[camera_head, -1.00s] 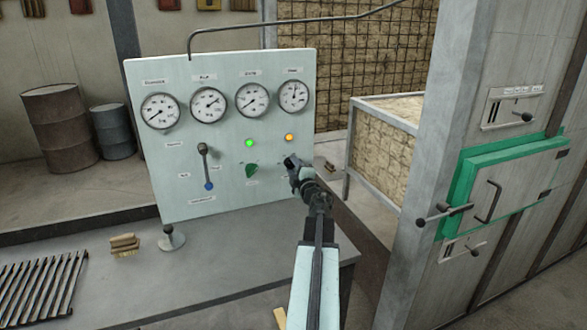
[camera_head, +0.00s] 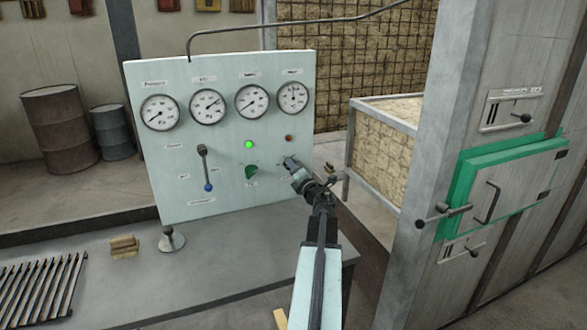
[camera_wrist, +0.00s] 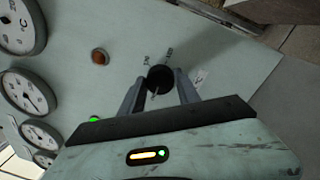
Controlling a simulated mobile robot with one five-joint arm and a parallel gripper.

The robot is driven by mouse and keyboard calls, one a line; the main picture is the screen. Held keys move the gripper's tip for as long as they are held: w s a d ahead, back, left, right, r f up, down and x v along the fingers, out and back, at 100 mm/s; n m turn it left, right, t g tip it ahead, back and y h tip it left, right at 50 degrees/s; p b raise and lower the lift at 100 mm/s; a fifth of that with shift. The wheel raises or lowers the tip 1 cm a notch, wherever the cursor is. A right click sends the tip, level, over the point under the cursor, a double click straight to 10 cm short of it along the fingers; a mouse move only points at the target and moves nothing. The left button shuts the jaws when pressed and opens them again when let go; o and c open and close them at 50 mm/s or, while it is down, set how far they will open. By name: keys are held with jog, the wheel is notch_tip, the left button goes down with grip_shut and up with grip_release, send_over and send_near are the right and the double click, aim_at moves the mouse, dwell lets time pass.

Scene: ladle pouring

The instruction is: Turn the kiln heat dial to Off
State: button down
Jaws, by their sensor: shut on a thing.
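The heat dial (camera_wrist: 159,76) is a round black knob low on the right side of the pale panel (camera_head: 140,190). In the wrist view it sits between the two fingers of my gripper (camera_wrist: 160,88), which is shut on it. A pale pointer mark shows on the knob's lower part in that view. Small printed labels (camera_wrist: 169,53) surround the knob, too blurred to read surely. In the head view my gripper (camera_head: 288,163) reaches the panel's lower right and hides the dial. The indicator lamp (camera_head: 289,138) above it is dull red-brown.
A green knob (camera_head: 251,171) and a blue-tipped lever (camera_head: 205,168) are left of my gripper. A green lamp (camera_head: 249,145) is lit below several gauges. A brush (camera_head: 124,247) lies on the grey bench (camera_head: 215,265). The kiln door (camera_head: 505,188) is at right.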

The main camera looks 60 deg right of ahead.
jog(key=shift+n, duration=0.3)
jog(key=c, duration=0.9)
grip_release()
jog(key=shift+s, duration=0.1)
jog(key=v, duration=0.7)
jog(key=shift+s+a+f, duration=0.1)
jog(key=shift+s+a, duration=0.1)
jog(key=shift+s, duration=0.1)
